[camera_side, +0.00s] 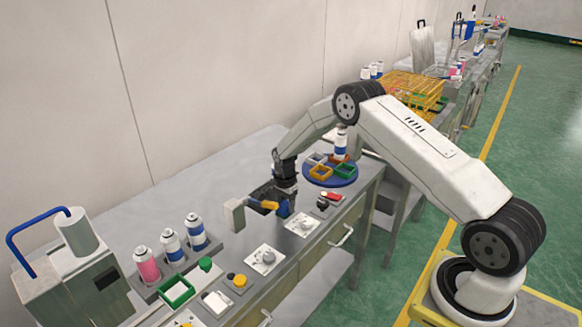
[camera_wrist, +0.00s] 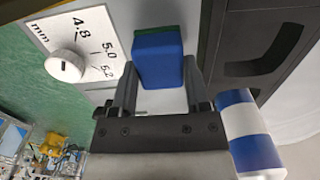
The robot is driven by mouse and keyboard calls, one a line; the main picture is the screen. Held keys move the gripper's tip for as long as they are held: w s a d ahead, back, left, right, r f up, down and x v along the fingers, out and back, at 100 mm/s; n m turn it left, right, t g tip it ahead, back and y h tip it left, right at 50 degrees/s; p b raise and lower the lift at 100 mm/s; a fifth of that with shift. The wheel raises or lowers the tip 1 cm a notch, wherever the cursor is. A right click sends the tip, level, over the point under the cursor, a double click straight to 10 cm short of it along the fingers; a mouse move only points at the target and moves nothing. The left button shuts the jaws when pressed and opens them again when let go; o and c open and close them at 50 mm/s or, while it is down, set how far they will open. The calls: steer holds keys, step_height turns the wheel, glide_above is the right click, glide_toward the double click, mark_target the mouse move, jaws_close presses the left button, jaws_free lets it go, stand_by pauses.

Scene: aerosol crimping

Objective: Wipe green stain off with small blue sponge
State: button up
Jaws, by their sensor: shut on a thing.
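A small blue sponge (camera_wrist: 158,62) is between the two fingers of my gripper (camera_wrist: 160,72) in the wrist view, with a dark green edge along its far side. I cannot tell whether that green is part of the sponge or lies behind it. In the side view my gripper (camera_side: 284,200) is low over the grey bench, and a blue patch of the sponge (camera_side: 283,210) shows just below it. I cannot tell whether the sponge touches the bench. No green stain can be made out clearly in either view.
A dial plate (camera_side: 264,259) is on the bench front; a dial (camera_wrist: 67,66) also shows in the wrist view. A blue round tray (camera_side: 318,179) with coloured bins stands behind. Several cans (camera_side: 171,245) and a green-rimmed tray (camera_side: 176,292) are at left. A blue-and-white can (camera_wrist: 250,135) is beside my gripper.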

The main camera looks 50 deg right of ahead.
mark_target(280, 219)
steer(key=shift+s+d+f, duration=0.2)
steer(key=shift+d, duration=1.45)
steer(key=shift+r, duration=0.1)
steer(key=shift+a+r, duration=0.1)
steer(key=shift+a, duration=0.05)
steer(key=shift+w+a, duration=0.15)
steer(key=shift+a, duration=1.3)
steer(key=shift+a, duration=0.1)
steer(key=shift+a+f, duration=0.15)
steer(key=shift+a, duration=0.6)
steer(key=shift+a+f, duration=0.1)
steer(key=shift+a, duration=0.65)
